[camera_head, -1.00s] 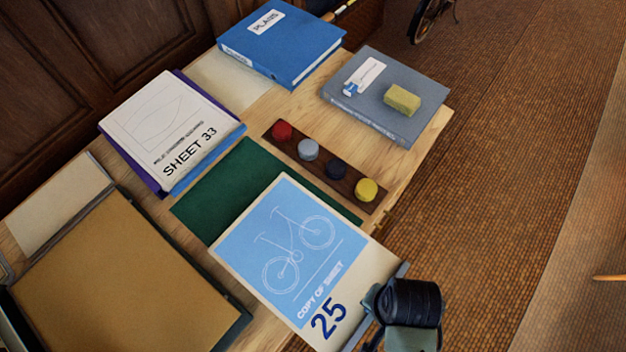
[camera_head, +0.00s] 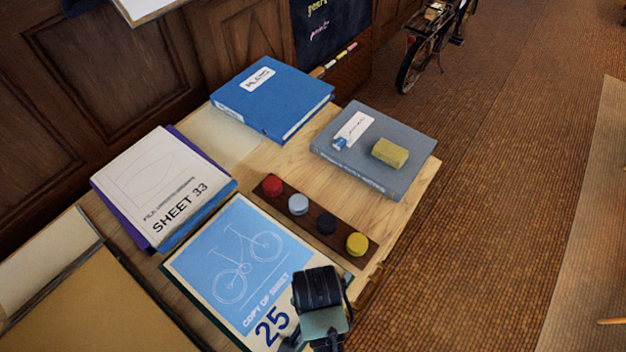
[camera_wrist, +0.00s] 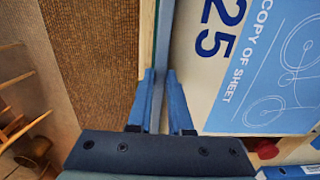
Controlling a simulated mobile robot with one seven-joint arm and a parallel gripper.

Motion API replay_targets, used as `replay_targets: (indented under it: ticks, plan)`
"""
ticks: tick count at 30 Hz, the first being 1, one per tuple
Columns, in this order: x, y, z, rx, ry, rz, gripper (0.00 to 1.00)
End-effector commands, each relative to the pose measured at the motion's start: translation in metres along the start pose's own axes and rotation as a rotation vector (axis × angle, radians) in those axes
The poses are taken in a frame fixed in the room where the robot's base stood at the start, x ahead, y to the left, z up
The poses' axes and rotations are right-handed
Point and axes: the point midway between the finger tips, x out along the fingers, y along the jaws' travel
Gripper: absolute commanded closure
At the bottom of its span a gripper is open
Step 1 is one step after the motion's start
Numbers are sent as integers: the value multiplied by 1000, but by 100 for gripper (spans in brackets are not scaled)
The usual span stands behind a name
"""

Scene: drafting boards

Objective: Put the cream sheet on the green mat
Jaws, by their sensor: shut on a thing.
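The cream sheet (camera_head: 205,287) carries a blue bicycle print and the words "COPY OF SHEET 25". It lies over the green mat (camera_head: 318,250), hiding nearly all of it; only thin dark green edges show around it. I cannot tell whether the sheet rests flat on the mat or is slightly above it. My gripper (camera_head: 297,340) is shut on the sheet's near edge, beside the "25". In the wrist view, the fingers (camera_wrist: 160,78) close on the border of the sheet (camera_wrist: 190,60).
A dark strip with red, grey, black and yellow round pieces (camera_head: 325,222) lies right beside the mat. A "SHEET 33" stack (camera_head: 165,185) is on the left. A blue binder (camera_head: 272,98) and a grey book with a yellow block (camera_head: 375,150) stand behind. Open floor is right.

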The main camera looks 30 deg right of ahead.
Motion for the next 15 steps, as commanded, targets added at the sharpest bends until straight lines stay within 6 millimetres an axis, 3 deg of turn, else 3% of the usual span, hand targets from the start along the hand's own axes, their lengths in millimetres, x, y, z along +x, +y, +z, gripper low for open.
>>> replay_targets:
  ticks: [4,9,15]
  plan:
    - [-1,-16,0,-4,2,-2,100]
    - [28,-12,1,0,-1,2,100]
    - [35,-12,0,-1,1,0,100]
